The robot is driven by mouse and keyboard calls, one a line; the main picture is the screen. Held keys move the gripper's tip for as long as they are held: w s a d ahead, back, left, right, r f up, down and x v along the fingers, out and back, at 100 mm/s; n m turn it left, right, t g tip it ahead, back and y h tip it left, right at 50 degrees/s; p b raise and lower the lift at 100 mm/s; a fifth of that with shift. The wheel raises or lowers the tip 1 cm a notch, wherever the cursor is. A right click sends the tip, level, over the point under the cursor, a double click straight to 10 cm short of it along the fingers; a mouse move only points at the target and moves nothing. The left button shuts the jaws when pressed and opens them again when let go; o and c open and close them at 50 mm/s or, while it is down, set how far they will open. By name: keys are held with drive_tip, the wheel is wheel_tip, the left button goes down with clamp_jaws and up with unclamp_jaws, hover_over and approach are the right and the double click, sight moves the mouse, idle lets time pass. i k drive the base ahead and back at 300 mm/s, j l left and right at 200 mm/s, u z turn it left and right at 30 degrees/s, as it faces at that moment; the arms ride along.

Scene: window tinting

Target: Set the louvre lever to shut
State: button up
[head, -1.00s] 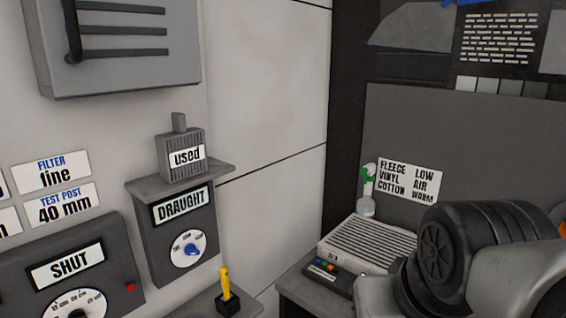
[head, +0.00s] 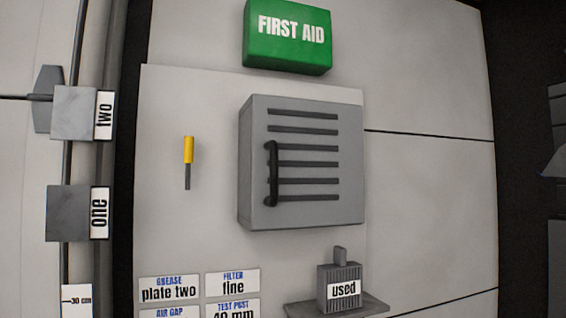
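A grey slatted box (head: 345,175) hangs on the pale wall panel, with several dark horizontal slots across its front. A black bar handle (head: 272,174) stands vertically at the left of its front. To the left of the box, a lever with a yellow grip (head: 188,150) and a grey shaft sits upright on the wall, grip at the top. No label shows beside it, and I cannot tell which of the two is the louvre lever. My gripper is not in view.
A green first aid box (head: 288,38) is above. A small canister labelled used (head: 340,287) stands on a grey ledge (head: 360,306) below. Labels (head: 170,289) are at lower left. Grey blocks marked two (head: 80,112) and one (head: 75,212) are at far left.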

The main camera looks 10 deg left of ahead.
sight(189, 140)
drive_tip(key=j+u, duration=0.1)
drive_tip(key=u, duration=1.25)
drive_tip(key=k+j, duration=0.05)
